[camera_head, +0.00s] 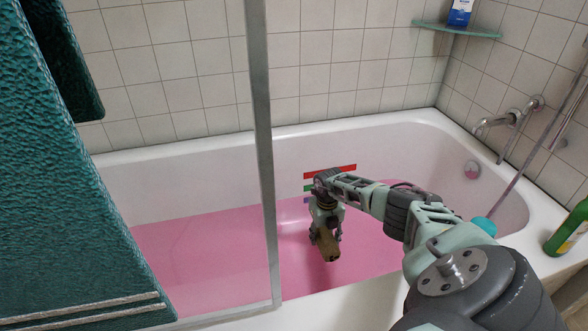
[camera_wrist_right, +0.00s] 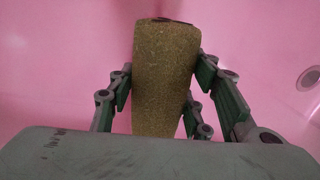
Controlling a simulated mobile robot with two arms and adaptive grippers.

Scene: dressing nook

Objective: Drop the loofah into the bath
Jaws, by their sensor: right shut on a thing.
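The loofah (camera_head: 328,245) is a brownish-green, rough, rod-like piece. My right gripper (camera_head: 325,232) is shut on it and holds it over the inside of the bath. In the right wrist view the loofah (camera_wrist_right: 165,75) sits between both fingers of the gripper (camera_wrist_right: 165,90), with pink behind it. The bath (camera_head: 200,151) is white-rimmed with a pink interior, and it spans the middle of the head view. I cannot tell how far the loofah is above the pink surface. My left gripper is not in view.
A glass screen with a metal frame (camera_head: 262,130) stands at the bath's left part. A teal towel (camera_head: 70,190) hangs at the left. A green bottle (camera_head: 570,230) stands on the right rim. A corner shelf (camera_head: 455,29) holds a blue bottle (camera_head: 460,12). Taps (camera_head: 498,122) are on the right wall.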

